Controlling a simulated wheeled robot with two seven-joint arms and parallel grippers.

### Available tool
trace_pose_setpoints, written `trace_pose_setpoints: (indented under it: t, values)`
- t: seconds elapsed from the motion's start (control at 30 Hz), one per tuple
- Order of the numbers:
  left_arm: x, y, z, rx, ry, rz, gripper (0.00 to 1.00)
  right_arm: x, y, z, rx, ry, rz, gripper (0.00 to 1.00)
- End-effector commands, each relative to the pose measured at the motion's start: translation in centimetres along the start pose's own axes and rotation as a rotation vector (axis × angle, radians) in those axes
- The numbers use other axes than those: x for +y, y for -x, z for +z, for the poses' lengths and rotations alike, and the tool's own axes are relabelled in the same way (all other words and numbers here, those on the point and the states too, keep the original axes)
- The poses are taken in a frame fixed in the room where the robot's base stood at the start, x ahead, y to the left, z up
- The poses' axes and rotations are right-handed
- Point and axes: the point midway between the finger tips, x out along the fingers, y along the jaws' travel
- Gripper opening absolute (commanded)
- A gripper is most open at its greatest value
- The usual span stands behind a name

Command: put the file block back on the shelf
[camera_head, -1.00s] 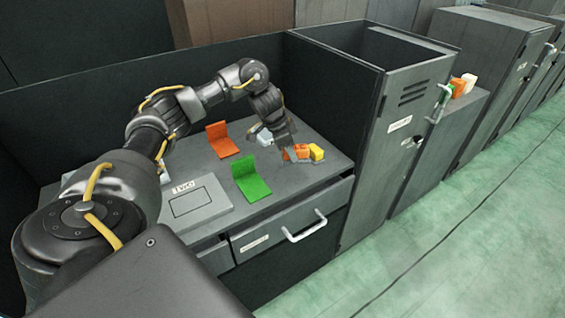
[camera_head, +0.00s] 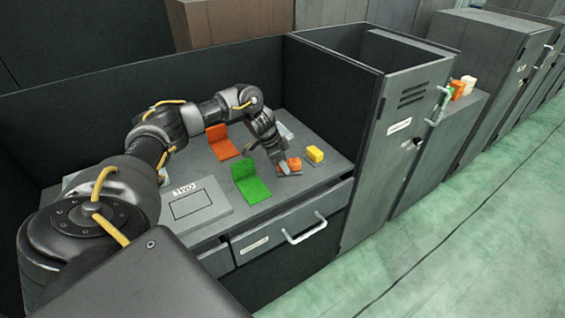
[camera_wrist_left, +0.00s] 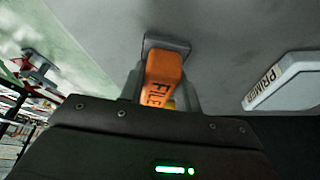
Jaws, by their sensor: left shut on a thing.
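The orange file block (camera_head: 294,163), marked "FILE", shows at the right part of the grey worktop in the head view. It also fills the middle of the left wrist view (camera_wrist_left: 163,75), lettering towards me, with a dark grey piece at its far end. My left gripper (camera_head: 281,162) is shut on it, one finger on each side. I cannot tell whether the block is clear of the worktop. A yellow block (camera_head: 315,154) stands just right of it, apart from it. I cannot tell which surface is the shelf. My right gripper is not in view.
A green angled holder (camera_head: 251,184) and an orange one (camera_head: 221,143) stand on the worktop (camera_head: 275,205) left of the gripper. A tall grey cabinet (camera_head: 395,135) bounds the right side.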

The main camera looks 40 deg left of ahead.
Motion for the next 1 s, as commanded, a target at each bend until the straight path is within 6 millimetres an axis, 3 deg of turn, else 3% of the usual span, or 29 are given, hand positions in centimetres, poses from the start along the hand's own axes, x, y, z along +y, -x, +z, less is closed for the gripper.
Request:
trace_pose_setpoints:
  t: [0.13, 0.17, 0.33, 0.67, 0.77, 1.0]
  values:
    - [0.0, -0.2, 0.1, 0.000, 0.000, 0.000, 0.11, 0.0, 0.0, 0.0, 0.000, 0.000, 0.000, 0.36]
    - [0.0, -0.3, 0.1, 0.000, 0.000, 0.000, 0.34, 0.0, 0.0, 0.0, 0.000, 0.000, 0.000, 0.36]
    - [0.0, -0.2, 0.1, 0.000, 0.000, 0.000, 0.54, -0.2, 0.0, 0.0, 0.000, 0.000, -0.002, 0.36]
    - [0.0, 0.1, -0.1, 0.001, 0.000, -0.001, 0.54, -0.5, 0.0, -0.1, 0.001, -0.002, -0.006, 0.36]
    - [-0.1, 1.3, -0.1, 0.002, 0.000, -0.002, 0.54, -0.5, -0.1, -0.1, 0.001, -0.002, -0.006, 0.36]
    - [-0.1, 6.2, -0.1, 0.002, -0.002, -0.004, 0.54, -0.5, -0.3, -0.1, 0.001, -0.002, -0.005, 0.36]
